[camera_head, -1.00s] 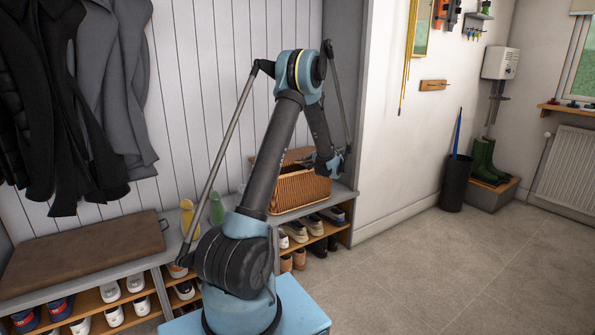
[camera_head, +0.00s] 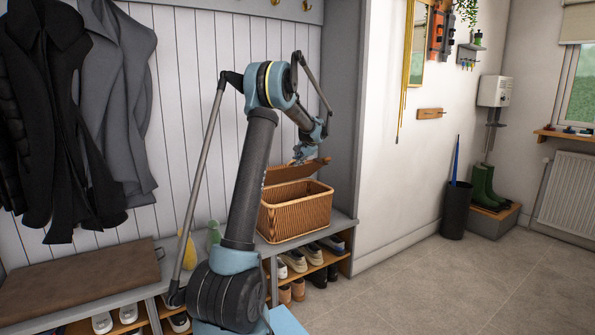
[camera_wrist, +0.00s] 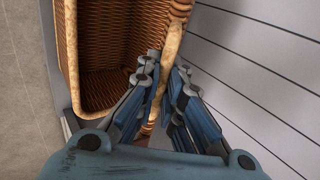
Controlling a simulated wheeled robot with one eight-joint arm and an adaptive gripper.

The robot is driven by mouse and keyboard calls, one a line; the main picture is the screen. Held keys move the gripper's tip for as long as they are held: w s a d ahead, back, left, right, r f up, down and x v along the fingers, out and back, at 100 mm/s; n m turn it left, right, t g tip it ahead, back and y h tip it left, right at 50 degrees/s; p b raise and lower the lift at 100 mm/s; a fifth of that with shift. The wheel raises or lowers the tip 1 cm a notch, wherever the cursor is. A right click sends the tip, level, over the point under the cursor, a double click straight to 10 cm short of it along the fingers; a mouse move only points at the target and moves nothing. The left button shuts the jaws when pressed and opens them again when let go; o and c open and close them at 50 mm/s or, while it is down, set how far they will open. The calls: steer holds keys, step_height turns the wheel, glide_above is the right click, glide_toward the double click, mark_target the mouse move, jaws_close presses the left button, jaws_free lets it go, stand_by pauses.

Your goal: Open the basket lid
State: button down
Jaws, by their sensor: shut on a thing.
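The wicker basket (camera_head: 295,218) stands on the right end of the bench. Its lid (camera_head: 292,172) is raised and tilted above the back of the basket, leaving the opening uncovered. The open interior of the basket also shows in the wrist view (camera_wrist: 105,82). My gripper (camera_head: 304,160) is at the raised lid, above the basket. In the wrist view, my gripper (camera_wrist: 166,75) is shut on a pale wicker edge that runs between its fingers, which fits the lid. The fingers partly hide this edge.
The bench (camera_head: 345,219) has shoes on the shelves below. A brown cushion (camera_head: 80,274) lies at left, with yellow and green objects beside my arm. Dark coats (camera_head: 60,110) hang at left. The grey side panel (camera_head: 343,130) stands close right of the lid.

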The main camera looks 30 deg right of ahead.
steer(key=shift+w+r, duration=0.45)
steer(key=shift+r, duration=0.05)
steer(key=c, duration=1.7)
jaws_free()
